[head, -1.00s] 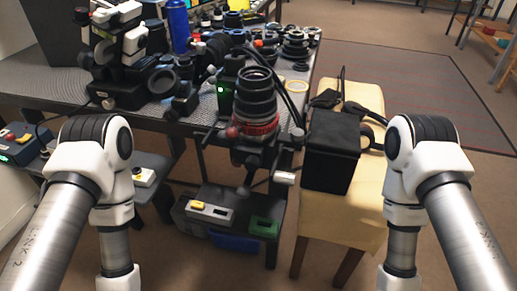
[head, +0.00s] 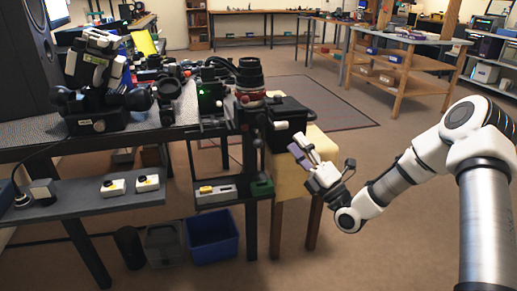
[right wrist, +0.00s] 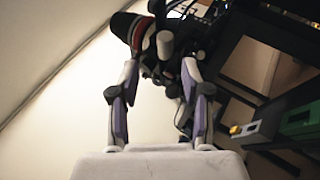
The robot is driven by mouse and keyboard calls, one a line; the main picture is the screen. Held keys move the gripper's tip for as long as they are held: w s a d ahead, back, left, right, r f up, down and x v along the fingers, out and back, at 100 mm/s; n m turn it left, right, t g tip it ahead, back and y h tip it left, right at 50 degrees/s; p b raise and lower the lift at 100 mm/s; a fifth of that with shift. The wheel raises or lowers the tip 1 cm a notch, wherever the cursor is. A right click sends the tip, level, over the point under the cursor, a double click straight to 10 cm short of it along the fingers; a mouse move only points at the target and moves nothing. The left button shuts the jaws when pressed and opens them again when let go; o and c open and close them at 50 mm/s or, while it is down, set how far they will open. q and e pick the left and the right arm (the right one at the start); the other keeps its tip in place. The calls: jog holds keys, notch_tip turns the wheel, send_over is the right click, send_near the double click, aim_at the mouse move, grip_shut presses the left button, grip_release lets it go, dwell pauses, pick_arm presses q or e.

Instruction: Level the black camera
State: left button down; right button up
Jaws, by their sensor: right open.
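The black camera on its stand (head: 257,118) is at the right end of the dark table. Its lens (head: 249,76) has a red ring and points up. In the right wrist view the red-ringed lens (right wrist: 125,24) is at the top left, beyond the fingers, and looks tilted. My right gripper (head: 297,147) is open and empty, low and to the right of the camera stand, apart from it in the head view. Its two fingers also show in the right wrist view (right wrist: 160,72) with the stand's dark parts beyond them. My left gripper is out of view.
A black box (head: 289,115) sits on a yellow-cushioned seat (head: 290,180) just behind my right gripper. A lower shelf (head: 85,205) holds small switch boxes. A blue bin (head: 212,236) stands on the floor.

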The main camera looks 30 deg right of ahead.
aim_at(283, 128)
jog(key=x, duration=0.2)
jog(key=b+x, duration=0.1)
jog(key=x, duration=0.4)
jog(key=shift+w+d+f+b, duration=0.1)
jog(key=shift+w+f+b, duration=0.05)
jog(key=shift+f+b, duration=0.2)
jog(key=shift+w+r, duration=0.25)
jog(key=shift+w, duration=0.1)
grip_shut()
